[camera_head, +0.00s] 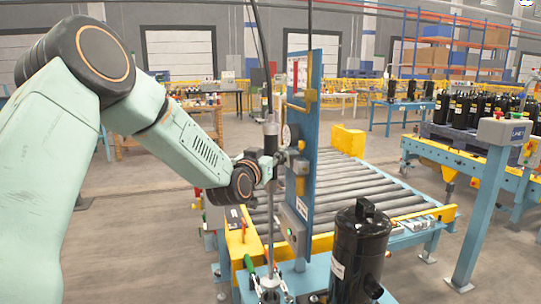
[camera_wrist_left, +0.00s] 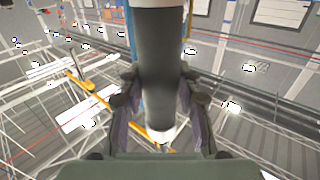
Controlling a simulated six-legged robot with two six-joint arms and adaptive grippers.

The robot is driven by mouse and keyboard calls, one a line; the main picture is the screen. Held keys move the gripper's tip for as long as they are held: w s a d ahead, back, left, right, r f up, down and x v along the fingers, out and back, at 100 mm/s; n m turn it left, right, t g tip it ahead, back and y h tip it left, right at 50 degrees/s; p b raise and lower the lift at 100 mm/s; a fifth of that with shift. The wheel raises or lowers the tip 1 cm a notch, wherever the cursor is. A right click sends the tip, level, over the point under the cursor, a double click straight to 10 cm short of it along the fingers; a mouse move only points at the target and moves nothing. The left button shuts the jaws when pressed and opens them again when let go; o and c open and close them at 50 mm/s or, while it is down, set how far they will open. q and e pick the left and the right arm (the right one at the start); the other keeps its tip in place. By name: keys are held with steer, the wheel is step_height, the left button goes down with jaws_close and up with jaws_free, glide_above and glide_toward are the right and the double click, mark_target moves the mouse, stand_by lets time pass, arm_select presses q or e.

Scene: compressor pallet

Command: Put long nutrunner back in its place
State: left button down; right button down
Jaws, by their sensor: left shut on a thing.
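The long nutrunner (camera_head: 269,140) is a slim, dark and silver upright tool hanging from a cable, in front of a blue post (camera_head: 303,150). My left gripper (camera_head: 273,168) comes in from the left and is shut on its upper body. In the left wrist view the tool is a thick grey cylinder (camera_wrist_left: 160,75) between the two fingers of my left gripper (camera_wrist_left: 158,110). Its thin shaft runs down to a metal fixture with a green handle (camera_head: 250,264); whether they touch is unclear. The fingers are small and partly hidden in the head view. My right gripper is not in view.
A black compressor (camera_head: 358,255) stands at the front right, near the shaft. A roller conveyor (camera_head: 350,188) with yellow edges lies behind the post. A control pedestal (camera_head: 487,205) stands at the right. Open grey floor (camera_head: 130,235) lies to the left.

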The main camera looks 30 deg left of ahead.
arm_select(q)
steer(key=shift+f+b, duration=2.05)
steer(key=shift+f, duration=0.65)
stand_by(1.4)
steer(key=c, duration=1.4)
jaws_free()
steer(key=o, duration=0.5)
steer(key=shift+s, duration=0.15)
steer(key=shift+o, duration=0.3)
steer(key=shift+f, duration=0.1)
steer(key=shift+f, duration=0.35)
steer(key=s+d, duration=0.2)
steer(key=s, duration=0.9)
steer(key=shift+s+d+r, duration=0.15)
steer(key=shift+s+r, duration=0.1)
